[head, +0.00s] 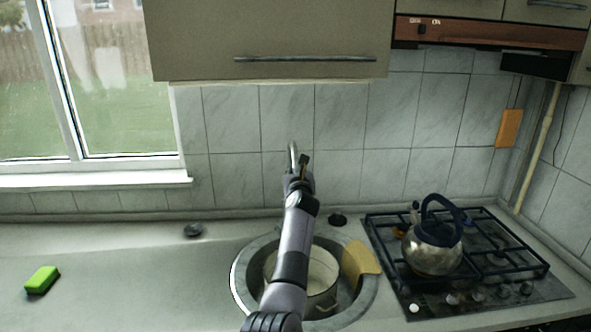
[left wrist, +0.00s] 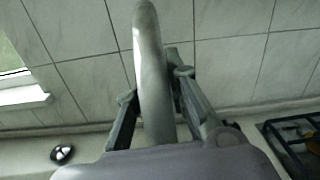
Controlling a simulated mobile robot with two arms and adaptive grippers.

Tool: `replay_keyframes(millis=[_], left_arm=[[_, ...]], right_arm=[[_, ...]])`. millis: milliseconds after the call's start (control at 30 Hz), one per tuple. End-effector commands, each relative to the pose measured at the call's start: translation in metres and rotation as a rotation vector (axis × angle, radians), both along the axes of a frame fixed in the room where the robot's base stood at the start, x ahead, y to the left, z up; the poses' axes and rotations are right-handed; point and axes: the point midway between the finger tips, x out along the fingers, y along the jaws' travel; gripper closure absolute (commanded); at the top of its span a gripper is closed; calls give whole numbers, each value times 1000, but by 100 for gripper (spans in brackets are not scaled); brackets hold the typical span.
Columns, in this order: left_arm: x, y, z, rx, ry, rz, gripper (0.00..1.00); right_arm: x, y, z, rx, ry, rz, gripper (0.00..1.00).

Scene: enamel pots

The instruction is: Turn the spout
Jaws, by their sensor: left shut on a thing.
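The spout (head: 293,154) is a pale metal tube rising behind the sink, mostly hidden by my left gripper and arm in the head view. In the left wrist view the spout (left wrist: 152,75) runs upright between the two fingers. My left gripper (head: 300,172) is shut on the spout; its fingers also show in the left wrist view (left wrist: 153,105), one on each side of the tube. The round sink (head: 240,282) lies below my left arm, with a light pot (head: 322,272) in it. My right gripper is in neither view.
A kettle (head: 432,250) stands on the black stove (head: 480,280) at right. A yellow cloth (head: 361,259) hangs over the sink's right rim. A green sponge (head: 42,279) lies at far left. The cabinet (head: 270,35) overhangs the back. The counter left of the sink is mostly clear.

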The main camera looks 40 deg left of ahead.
Motion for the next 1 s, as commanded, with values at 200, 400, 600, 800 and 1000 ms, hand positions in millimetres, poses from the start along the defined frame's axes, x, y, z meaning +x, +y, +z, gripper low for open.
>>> replay_keyframes(millis=[200,400,600,800,1000], left_arm=[[0,-1,-1,-1,1,0,81],[0,0,0,-1,1,0,67],[0,0,0,0,0,1,61],[0,0,0,1,-1,1,61],[-10,-9,0,3,0,2,61]], right_arm=[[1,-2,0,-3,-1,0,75],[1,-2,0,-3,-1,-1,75],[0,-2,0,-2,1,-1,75],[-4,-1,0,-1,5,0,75],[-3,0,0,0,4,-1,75]])
